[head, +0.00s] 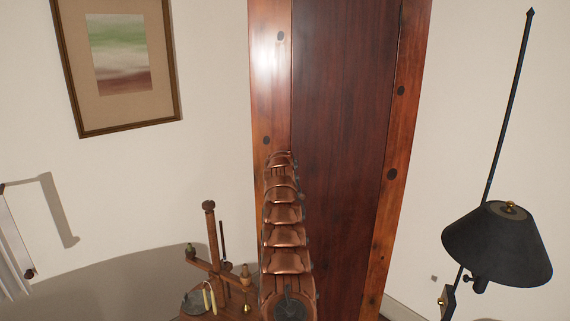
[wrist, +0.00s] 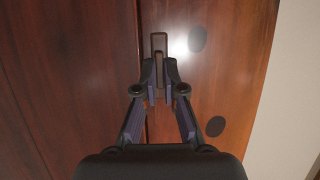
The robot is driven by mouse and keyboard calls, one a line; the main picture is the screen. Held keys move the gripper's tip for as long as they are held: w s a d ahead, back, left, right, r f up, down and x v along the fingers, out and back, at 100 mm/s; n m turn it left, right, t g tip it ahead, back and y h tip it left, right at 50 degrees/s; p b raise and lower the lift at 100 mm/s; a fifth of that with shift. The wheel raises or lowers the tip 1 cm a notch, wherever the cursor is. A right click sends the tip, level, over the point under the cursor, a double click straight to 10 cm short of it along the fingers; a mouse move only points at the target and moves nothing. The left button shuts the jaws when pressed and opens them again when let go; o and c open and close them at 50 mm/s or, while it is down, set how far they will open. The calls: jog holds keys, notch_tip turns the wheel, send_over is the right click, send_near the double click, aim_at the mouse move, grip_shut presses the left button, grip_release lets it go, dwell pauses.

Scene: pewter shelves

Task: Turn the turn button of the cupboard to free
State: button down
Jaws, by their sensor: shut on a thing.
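The cupboard (head: 342,110) is tall, of dark red wood with a lighter frame, and stands upright against the wall in the head view. In the wrist view its dark door (wrist: 65,80) meets the lighter frame (wrist: 235,60) along a seam. The turn button (wrist: 160,44) is a small brownish bar, upright in the picture and roughly in line with the seam, close to it. My gripper (wrist: 160,78) is shut on the lower part of the turn button, one finger on each side. In the head view my arm hides the gripper and the button.
A black wall lamp (head: 498,245) stands out at the right of the cupboard. A wooden stand with small hanging items (head: 215,265) is at the lower left, close to my arm. A framed picture (head: 120,60) hangs on the left wall. Dark round spots (wrist: 215,126) mark the frame.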

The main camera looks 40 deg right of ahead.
dwell(0.3)
jog(key=c, duration=1.3)
grip_release()
jog(key=shift+a+r, duration=0.15)
jog(key=shift+a, duration=0.05)
jog(key=shift+v, duration=5.8)
